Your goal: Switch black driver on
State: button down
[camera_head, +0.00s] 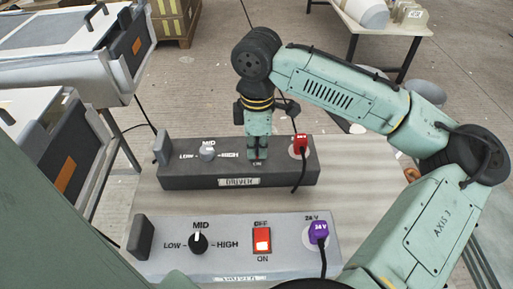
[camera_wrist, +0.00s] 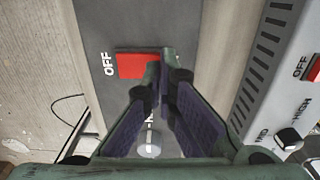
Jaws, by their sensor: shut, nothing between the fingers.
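The black driver (camera_head: 190,177) is the dark box at the back of the table, with a "DRIVER" label on its front. Its red rocker switch (camera_wrist: 135,66) shows in the wrist view beside the word OFF; in the head view my gripper hides it. My gripper (camera_head: 257,157) points down over the switch. In the wrist view its fingertips (camera_wrist: 161,62) are together and empty, at the right end of the switch. I cannot tell whether they touch it. The driver's grey knob (camera_head: 208,150) is left of my gripper, and a red plug (camera_head: 300,144) is to the right.
A grey driver (camera_head: 170,262) stands in front, with a black knob (camera_head: 198,243), a red switch (camera_head: 262,240) and a purple plug (camera_head: 318,232). The wooden table top (camera_head: 150,204) shows between the boxes. White-topped machines stand at left.

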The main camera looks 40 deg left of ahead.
aim_at(257, 159)
jog(key=shift+f, duration=0.25)
jog(key=shift+r, duration=0.1)
notch_tip(257, 159, up, 7)
jog(key=p, duration=0.7)
dwell(0.5)
